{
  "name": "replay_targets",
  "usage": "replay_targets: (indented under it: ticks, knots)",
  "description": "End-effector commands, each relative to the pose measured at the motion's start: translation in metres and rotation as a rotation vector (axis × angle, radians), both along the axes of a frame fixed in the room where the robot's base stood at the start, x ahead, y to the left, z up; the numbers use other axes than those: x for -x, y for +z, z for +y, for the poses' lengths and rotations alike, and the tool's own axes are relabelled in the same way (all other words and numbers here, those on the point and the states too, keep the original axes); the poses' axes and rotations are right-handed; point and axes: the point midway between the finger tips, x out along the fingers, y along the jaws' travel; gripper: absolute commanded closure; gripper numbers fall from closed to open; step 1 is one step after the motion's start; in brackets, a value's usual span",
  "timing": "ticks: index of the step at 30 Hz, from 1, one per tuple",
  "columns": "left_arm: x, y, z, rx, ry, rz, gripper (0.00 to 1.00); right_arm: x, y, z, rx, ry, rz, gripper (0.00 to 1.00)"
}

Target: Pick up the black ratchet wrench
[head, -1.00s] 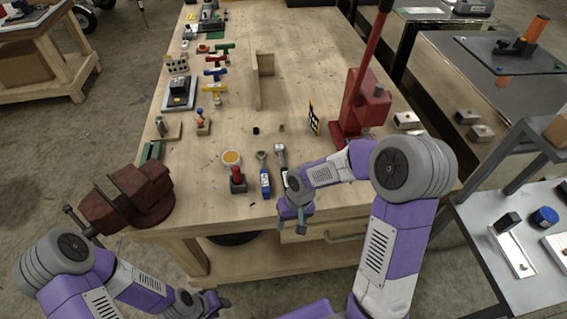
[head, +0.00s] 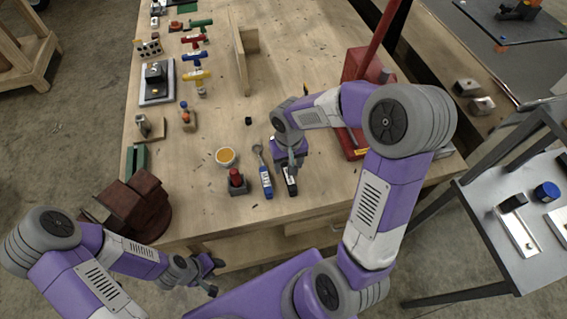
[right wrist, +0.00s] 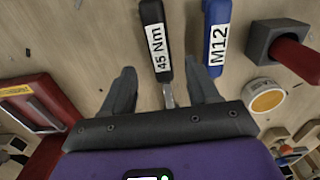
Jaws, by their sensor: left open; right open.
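The black ratchet wrench (head: 291,187) lies on the wooden workbench near its front edge. In the right wrist view its black handle (right wrist: 153,35), labelled "45 Nm", runs up between the finger directions, with its metal shaft passing under the gripper. My right gripper (head: 292,165) is open and over the wrench, hiding its head in the head view. The open fingers in the right wrist view (right wrist: 160,72) stand either side of the shaft, not visibly touching it. My left gripper (head: 213,277) is open and empty, low in front of the bench.
A blue-handled wrench (head: 266,182), labelled "M12" in the right wrist view, lies close left of the black one. A grey block with a red part (head: 237,182) and an orange-filled cup (head: 225,156) stand further left. A red press (head: 352,140) stands to the right.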

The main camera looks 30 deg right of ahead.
Motion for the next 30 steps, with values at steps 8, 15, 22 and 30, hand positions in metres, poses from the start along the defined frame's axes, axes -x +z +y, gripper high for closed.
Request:
replay_targets:
  ticks: [8, 15, 22, 30]
  knots:
    - [-0.001, -0.010, 0.000, 0.000, 0.000, -0.001, 0.57, 0.005, -0.041, 0.002, -0.001, 0.001, 0.003, 0.40]
    - [-0.001, -0.010, 0.000, 0.000, 0.000, -0.001, 0.57, 0.005, -0.046, 0.002, -0.001, -0.001, 0.000, 0.40]
    - [-0.001, -0.010, 0.000, 0.000, 0.000, -0.001, 0.57, 0.005, -0.046, 0.002, -0.001, 0.000, 0.000, 0.63]
    - [-0.001, -0.010, 0.000, 0.000, 0.000, -0.001, 0.57, 0.005, -0.046, 0.002, -0.001, 0.000, 0.000, 1.00]
